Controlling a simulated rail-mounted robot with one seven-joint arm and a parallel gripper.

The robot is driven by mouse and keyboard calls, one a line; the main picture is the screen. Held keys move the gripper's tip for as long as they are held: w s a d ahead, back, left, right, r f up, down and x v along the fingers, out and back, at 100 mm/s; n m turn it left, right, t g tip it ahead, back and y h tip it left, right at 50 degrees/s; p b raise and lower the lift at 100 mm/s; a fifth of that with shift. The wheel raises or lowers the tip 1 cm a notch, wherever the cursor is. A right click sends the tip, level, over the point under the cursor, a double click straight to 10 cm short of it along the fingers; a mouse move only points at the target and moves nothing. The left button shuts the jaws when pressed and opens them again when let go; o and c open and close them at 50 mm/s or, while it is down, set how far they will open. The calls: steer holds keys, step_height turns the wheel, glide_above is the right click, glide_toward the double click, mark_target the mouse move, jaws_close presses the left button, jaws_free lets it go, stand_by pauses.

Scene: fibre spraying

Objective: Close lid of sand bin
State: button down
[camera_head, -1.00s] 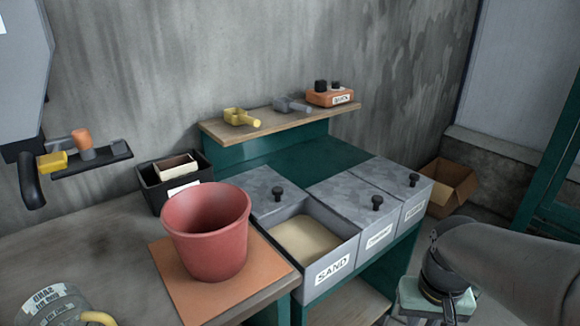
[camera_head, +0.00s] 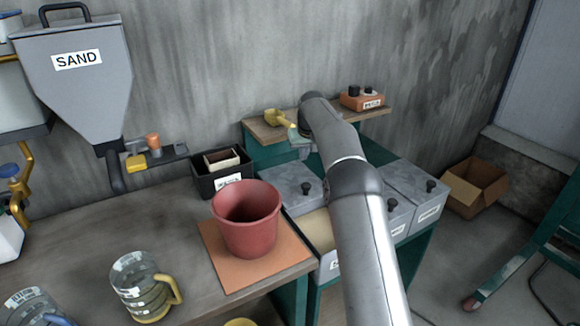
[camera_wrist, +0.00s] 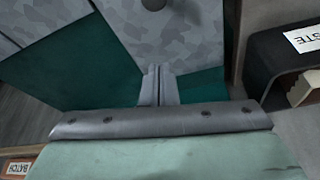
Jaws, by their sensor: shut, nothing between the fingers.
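The sand bin (camera_head: 335,266) is the left one of a row of grey bins. Its front part is open and pale sand (camera_head: 319,230) shows inside. Its grey mottled lid (camera_head: 284,178) is slid back toward the wall, with a black knob (camera_head: 306,188) on top. My gripper (camera_wrist: 158,78) is shut and empty. In the wrist view its fingertips are over the green surface behind the lid, close to the lid's rear edge (camera_wrist: 190,70); I cannot tell if they touch it. In the head view my arm hides part of the bin front and the middle bin.
A red bucket (camera_head: 248,235) stands on an orange mat (camera_head: 222,262) left of the bins. A black waste box (camera_head: 204,182) sits beside the lid. A wooden shelf (camera_head: 262,130) with scoops and an orange batch box (camera_head: 362,103) is behind.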

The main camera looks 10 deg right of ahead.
steer(key=p, duration=0.2)
glide_above(299, 180)
steer(key=s, duration=0.2)
step_height(299, 180, down, 9)
steer(key=shift+d+f, duration=0.1)
steer(key=shift+d, duration=0.05)
steer(key=shift+s+d+r, duration=0.15)
steer(key=shift+s+r, duration=0.05)
steer(key=shift+s, duration=0.65)
steer(key=shift+s+d+f, duration=0.1)
steer(key=shift+s, duration=1.1)
